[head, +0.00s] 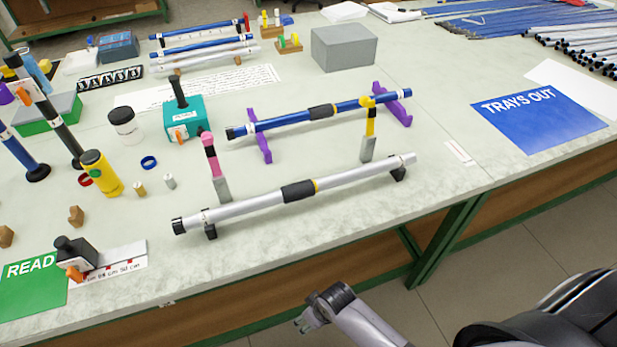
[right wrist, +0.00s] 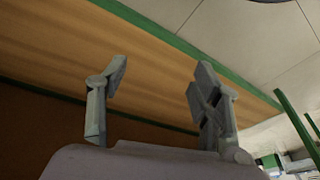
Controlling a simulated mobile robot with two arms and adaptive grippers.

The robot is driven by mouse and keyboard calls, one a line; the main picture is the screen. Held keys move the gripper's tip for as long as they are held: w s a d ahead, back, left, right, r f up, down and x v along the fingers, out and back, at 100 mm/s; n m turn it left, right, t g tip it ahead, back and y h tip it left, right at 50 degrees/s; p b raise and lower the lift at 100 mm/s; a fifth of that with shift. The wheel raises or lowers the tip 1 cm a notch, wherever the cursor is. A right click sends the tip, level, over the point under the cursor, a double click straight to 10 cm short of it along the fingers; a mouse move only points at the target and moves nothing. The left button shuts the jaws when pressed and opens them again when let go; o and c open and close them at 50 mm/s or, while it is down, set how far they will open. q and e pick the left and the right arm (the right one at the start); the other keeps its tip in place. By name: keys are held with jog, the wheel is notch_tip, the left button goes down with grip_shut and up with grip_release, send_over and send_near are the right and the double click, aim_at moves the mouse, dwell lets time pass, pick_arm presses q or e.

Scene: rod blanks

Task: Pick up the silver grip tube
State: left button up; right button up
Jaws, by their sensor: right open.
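The silver grip tube (head: 255,202) lies on black supports near the front edge of the table in the head view. My right gripper (head: 306,322) is in front of the table edge, apart from the tube and nearer the camera. In the right wrist view my right gripper (right wrist: 162,75) is open and empty, facing the wooden table side. The tube does not show there. My left gripper is not in view.
A blue tube (head: 285,120) rests on purple stands behind the silver one. A pink-topped post (head: 212,160) and a yellow-topped post (head: 369,140) stand close behind the silver tube. The blue TRAYS OUT sheet (head: 540,120) lies right. The table's wooden front (head: 340,262) faces my right gripper.

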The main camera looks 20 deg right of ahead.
jog(key=w+a+r+n+y+p, duration=0.15)
jog(key=a+r, duration=0.25)
jog(key=r, duration=0.9)
jog(key=w+a+r+n+y+p, duration=0.15)
jog(key=a+r, duration=0.25)
jog(key=r, duration=1)
jog(key=w+a+r+n+g+h, duration=0.1)
jog(key=w+a+r+n, duration=0.35)
jog(key=a+n, duration=0.2)
jog(key=w+d+r+n+h+p, duration=0.1)
jog(key=w+d+r+n+h, duration=0.1)
jog(key=w+d+r+h, duration=0.4)
jog(key=w+d+r+n+h, duration=0.2)
jog(key=w+r, duration=0.2)
jog(key=r, duration=0.3)
send_near(282, 191)
jog(key=shift+h, duration=0.3)
jog(key=x, duration=0.4)
jog(key=shift+s+a+f, duration=0.15)
jog(key=shift+f, duration=0.15)
jog(key=shift+p+x, duration=0.9)
jog(key=shift+x, duration=2.3)
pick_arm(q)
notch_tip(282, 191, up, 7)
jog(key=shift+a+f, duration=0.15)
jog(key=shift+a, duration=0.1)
